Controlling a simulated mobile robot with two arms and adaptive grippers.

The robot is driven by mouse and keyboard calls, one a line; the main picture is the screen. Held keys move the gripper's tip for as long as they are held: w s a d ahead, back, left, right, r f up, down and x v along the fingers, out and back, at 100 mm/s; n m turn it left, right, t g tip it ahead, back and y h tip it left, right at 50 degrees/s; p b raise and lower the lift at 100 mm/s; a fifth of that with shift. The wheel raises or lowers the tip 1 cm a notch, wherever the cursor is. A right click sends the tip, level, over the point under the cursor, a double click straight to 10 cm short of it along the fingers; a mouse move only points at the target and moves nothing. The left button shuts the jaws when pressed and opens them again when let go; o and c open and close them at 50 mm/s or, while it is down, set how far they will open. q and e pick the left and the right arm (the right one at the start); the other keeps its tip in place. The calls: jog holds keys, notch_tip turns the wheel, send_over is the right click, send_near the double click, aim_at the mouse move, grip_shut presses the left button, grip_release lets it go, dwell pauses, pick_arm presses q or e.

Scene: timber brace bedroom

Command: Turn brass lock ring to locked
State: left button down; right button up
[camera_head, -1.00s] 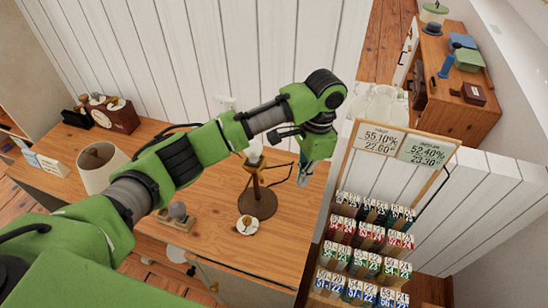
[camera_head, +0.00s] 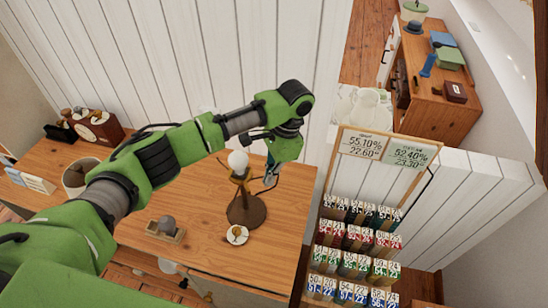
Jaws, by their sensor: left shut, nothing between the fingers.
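A stand with a round brown base (camera_head: 246,210), a brass-coloured upper part and a white bulb (camera_head: 238,161) on top is upright near the right end of the wooden desk (camera_head: 205,193). The brass lock ring is too small to make out for certain; it may be among the stand's brass parts. My left gripper (camera_head: 271,180) points down, shut and empty, just right of the stand's upper part. Whether it touches the stand I cannot tell. My right gripper is not in view.
A small white dish (camera_head: 237,235) with a brass piece lies before the stand. A grey knob on a wooden block (camera_head: 166,229) sits further left. A rack of numbered cards (camera_head: 340,262) with a price sign stands right of the desk. A white plank wall is behind.

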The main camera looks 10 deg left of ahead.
aim_at(247, 188)
pick_arm(q)
jog(key=s+a+p, duration=0.2)
jog(key=a, duration=0.1)
jog(key=shift+s+r, duration=0.15)
jog(key=shift+r, duration=0.05)
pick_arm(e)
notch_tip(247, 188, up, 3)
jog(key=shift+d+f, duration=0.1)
